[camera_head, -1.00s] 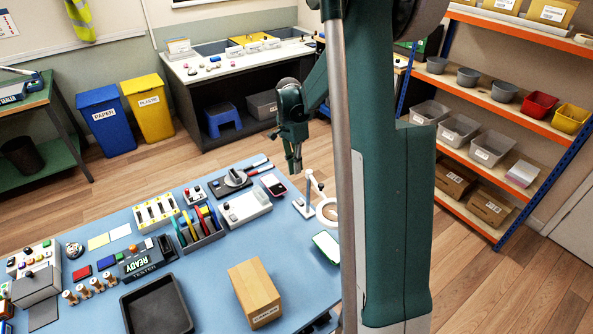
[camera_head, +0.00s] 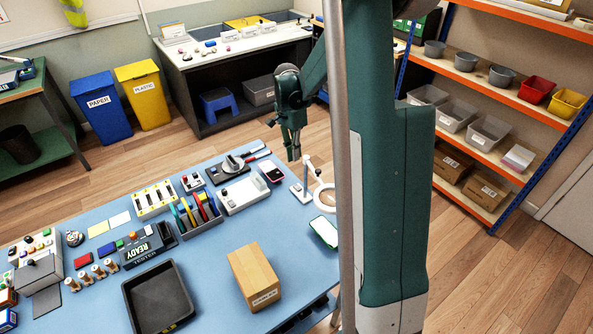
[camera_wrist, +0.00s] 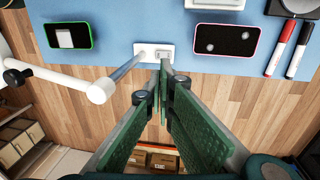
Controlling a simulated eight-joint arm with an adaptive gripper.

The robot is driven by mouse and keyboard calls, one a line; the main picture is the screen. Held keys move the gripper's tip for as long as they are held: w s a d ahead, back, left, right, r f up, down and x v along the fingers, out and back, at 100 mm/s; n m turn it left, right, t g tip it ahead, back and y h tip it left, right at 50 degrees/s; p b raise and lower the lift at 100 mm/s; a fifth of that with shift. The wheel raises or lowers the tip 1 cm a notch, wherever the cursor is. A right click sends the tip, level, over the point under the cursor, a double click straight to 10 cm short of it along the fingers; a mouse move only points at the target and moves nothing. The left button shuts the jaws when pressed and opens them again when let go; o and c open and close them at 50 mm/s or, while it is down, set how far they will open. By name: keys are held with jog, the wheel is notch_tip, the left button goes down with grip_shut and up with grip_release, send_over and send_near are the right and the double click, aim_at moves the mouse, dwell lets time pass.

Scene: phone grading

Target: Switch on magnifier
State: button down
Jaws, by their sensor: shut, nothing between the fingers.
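The magnifier (camera_head: 306,180) is a white stand with an upright post and a ring lens (camera_head: 325,198), at the right far edge of the blue table. In the wrist view its white base (camera_wrist: 146,51) carries a small grey switch (camera_wrist: 163,55). The metal post and white arm (camera_wrist: 65,82) run to the left. My gripper (camera_head: 294,156) hangs above and beyond the base in the head view. Its fingers are shut and empty. In the wrist view the fingertips (camera_wrist: 163,68) appear just below the switch; I cannot tell whether they touch it.
A green-edged phone (camera_head: 325,232) lies near the magnifier. A pink-edged phone (camera_wrist: 224,40) lies on its other side, with red and black markers (camera_wrist: 280,45) beyond. A cardboard box (camera_head: 255,275) and black tray (camera_head: 157,298) stand on the table (camera_head: 215,262). Floor shows past the table edge.

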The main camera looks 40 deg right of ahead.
aim_at(296, 186)
jog(key=f, duration=0.4)
jog(key=s+f+b, duration=0.1)
jog(key=f, duration=0.4)
jog(key=s+f, duration=0.1)
jog(key=f, duration=0.3)
jog(key=shift+f, duration=0.35)
jog(key=shift+b, duration=0.3)
jog(key=shift+s+f+b, duration=0.15)
jog(key=shift+f+b, duration=0.3)
jog(key=shift+r, duration=0.15)
jog(key=shift+w, duration=0.8)
